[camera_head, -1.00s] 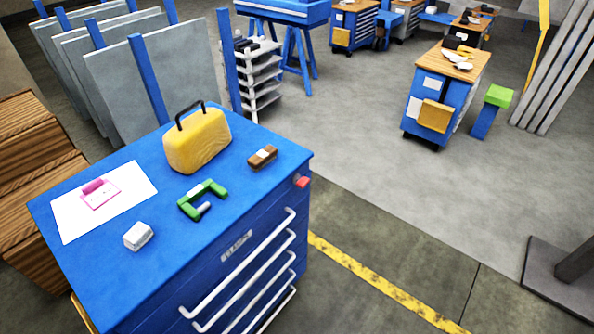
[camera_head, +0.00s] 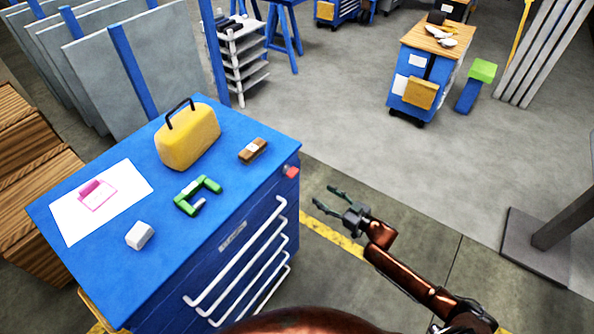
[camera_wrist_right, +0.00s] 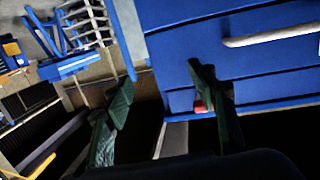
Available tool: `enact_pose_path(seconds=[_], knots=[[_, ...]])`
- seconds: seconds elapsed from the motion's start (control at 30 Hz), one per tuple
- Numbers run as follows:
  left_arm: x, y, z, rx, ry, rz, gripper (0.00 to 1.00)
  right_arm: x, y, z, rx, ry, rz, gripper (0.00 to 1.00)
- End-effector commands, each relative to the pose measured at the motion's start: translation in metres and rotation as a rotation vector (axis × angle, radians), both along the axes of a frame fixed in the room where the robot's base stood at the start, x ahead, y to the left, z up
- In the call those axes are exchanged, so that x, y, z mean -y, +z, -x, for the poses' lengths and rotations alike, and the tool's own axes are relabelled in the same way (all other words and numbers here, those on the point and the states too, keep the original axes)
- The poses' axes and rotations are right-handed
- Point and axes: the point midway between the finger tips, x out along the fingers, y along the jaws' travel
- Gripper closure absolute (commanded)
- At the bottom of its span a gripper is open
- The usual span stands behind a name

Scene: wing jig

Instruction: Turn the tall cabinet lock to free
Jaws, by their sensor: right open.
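A small red knob (camera_head: 291,172), which looks like the lock, sits at the upper right corner of the blue drawer cabinet's front (camera_head: 232,262). In the right wrist view the red knob (camera_wrist_right: 200,107) shows beside one fingertip, partly hidden by it. My right gripper (camera_head: 326,206) is to the right of the cabinet front, open and empty, with its fingers towards the cabinet. The right wrist view shows its two dark green fingers (camera_wrist_right: 160,78) spread apart. It appears apart from the knob. The knob's setting is too small to read. My left gripper is not in view.
On the cabinet top are a yellow case (camera_head: 188,138), a green clamp (camera_head: 190,205), a brown block (camera_head: 253,150), a white block (camera_head: 139,235) and a white sheet (camera_head: 75,220). White drawer handles (camera_head: 240,262) stick out in front. The floor to the right is mostly clear.

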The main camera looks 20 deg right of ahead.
Motion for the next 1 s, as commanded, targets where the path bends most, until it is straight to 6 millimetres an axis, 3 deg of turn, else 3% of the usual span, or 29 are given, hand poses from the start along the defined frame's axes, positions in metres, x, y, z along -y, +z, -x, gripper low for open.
enact_pose_path(seconds=[0.03, 0.1, 0.23, 0.53, 0.8, 1.0], knots=[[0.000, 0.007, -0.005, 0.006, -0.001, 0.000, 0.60, -0.015, 0.037, -0.001, 0.036, 0.048, -0.017, 0.48], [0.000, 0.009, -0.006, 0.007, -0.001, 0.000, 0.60, -0.032, 0.069, 0.001, 0.067, 0.100, -0.043, 0.48], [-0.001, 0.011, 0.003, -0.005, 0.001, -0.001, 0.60, -0.050, 0.100, 0.004, 0.095, 0.153, -0.070, 0.48], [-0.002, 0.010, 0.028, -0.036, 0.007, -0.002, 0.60, -0.077, 0.106, -0.025, 0.102, 0.163, -0.076, 0.48], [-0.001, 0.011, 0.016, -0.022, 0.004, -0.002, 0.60, -0.097, 0.105, -0.051, 0.100, 0.162, -0.075, 0.48], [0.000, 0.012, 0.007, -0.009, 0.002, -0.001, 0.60, -0.100, 0.104, -0.056, 0.100, 0.161, -0.073, 0.48]])
